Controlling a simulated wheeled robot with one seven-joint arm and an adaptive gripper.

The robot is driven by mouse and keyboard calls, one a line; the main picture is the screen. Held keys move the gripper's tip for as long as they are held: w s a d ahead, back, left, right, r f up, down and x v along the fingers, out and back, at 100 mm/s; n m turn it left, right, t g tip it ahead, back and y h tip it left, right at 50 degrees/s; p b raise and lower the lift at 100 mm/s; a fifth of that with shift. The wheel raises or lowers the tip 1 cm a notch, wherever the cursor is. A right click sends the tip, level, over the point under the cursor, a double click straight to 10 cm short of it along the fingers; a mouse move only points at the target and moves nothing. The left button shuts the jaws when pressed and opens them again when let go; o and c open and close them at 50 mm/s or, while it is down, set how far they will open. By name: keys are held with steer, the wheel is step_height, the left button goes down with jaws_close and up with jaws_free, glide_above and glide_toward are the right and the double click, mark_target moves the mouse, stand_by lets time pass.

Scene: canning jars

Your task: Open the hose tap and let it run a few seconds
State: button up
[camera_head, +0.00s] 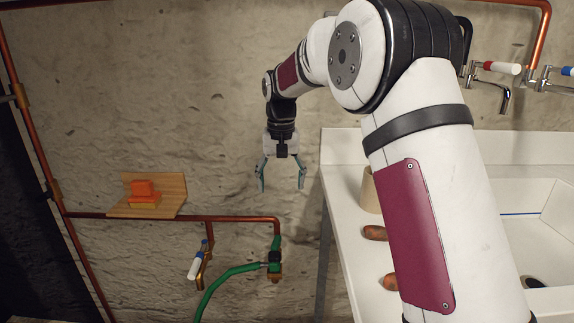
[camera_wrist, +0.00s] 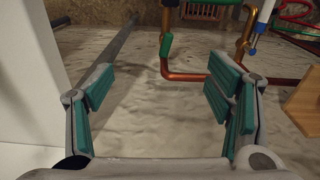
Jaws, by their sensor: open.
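A tap with a green handle (camera_head: 276,246) sits on the end of the copper pipe low on the wall, with a green hose (camera_head: 232,272) running from it to the lower left. In the wrist view the green handle (camera_wrist: 167,45) lies along the pipe, beyond my fingers. A second tap with a white, blue-tipped lever (camera_head: 195,266) is left of it; it also shows in the wrist view (camera_wrist: 264,14). My gripper (camera_head: 281,182) points down, open and empty, above the green-handled tap and apart from it. Its spread fingers (camera_wrist: 160,92) frame the wall. Water flow is not visible.
A wooden shelf (camera_head: 171,192) with orange blocks (camera_head: 143,190) is on the wall at left. A white sink counter (camera_head: 345,150) stands close on the right, with more taps (camera_head: 502,68) above it. Copper pipe (camera_head: 235,218) runs along the wall.

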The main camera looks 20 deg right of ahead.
steer(key=s+r+p, duration=0.1)
steer(key=s+r, duration=0.3)
steer(key=r, duration=0.1)
steer(key=shift+s+p, duration=0.15)
steer(key=shift+p, duration=0.15)
steer(key=shift+s, duration=0.1)
steer(key=s+r+n, duration=0.1)
steer(key=s+r, duration=0.2)
steer(key=s, duration=0.8)
steer(key=s+r, duration=0.4)
steer(key=s, duration=0.6)
steer(key=s+f+n, duration=0.1)
steer(key=s+f, duration=0.3)
steer(key=s, duration=0.7)
steer(key=s+f+n, duration=0.1)
steer(key=s+f, duration=0.3)
steer(key=s, duration=0.8)
step_height(320, 180, up, 20)
steer(key=t+p, duration=0.3)
steer(key=p, duration=1.5)
steer(key=shift+w+r+t, duration=0.2)
steer(key=shift+w+t, duration=0.1)
steer(key=shift+w, duration=0.05)
